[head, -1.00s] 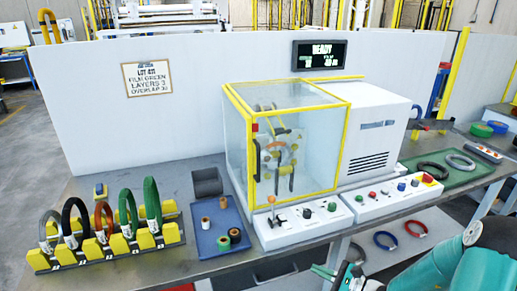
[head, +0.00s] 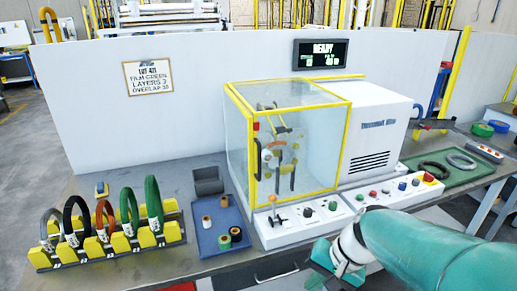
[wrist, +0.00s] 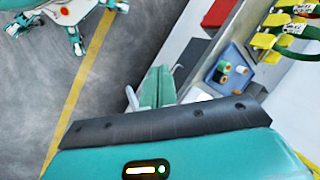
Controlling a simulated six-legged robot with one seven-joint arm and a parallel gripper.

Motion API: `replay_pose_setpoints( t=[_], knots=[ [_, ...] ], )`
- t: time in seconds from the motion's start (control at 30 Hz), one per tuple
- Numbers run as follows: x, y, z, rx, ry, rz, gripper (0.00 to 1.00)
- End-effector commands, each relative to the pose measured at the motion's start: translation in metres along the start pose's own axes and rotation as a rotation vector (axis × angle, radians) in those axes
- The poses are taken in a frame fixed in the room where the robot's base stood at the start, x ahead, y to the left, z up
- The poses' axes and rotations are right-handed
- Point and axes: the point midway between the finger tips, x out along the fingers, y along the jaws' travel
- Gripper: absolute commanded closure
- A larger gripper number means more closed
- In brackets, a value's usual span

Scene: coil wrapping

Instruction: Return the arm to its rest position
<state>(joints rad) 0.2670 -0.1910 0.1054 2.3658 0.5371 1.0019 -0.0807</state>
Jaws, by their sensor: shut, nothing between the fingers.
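My teal gripper (head: 319,252) is at the bottom of the head view, in front of the bench's front edge and below the machine's control panels. It is shut and empty. In the wrist view my gripper (wrist: 154,88) shows as green fingers close together, over the floor beside the bench. My teal arm fills the lower right of the head view and hides part of the bench front and the lower shelf.
The wrapping machine (head: 290,150) stands on the bench with its clear guard closed. A coil rack (head: 105,245), a blue tray with rolls (head: 207,241) and a green tray with two rings (head: 466,179) are on the bench. Grey floor (wrist: 40,80) is open beside it.

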Motion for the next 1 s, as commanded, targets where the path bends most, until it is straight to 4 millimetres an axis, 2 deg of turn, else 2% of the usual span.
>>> replay_pose_setpoints(
  t=[0.3, 0.5, 0.67, 1.0],
  knots=[
    [-0.065, 0.006, 0.038, -0.311, 0.27, 0.218, 1.0],
    [-0.096, 0.012, 0.053, -0.443, 0.417, 0.303, 1.0],
    [-0.105, 0.015, 0.056, -0.477, 0.459, 0.327, 1.0],
    [-0.105, 0.015, 0.056, -0.477, 0.459, 0.328, 1.0]
  ],
)
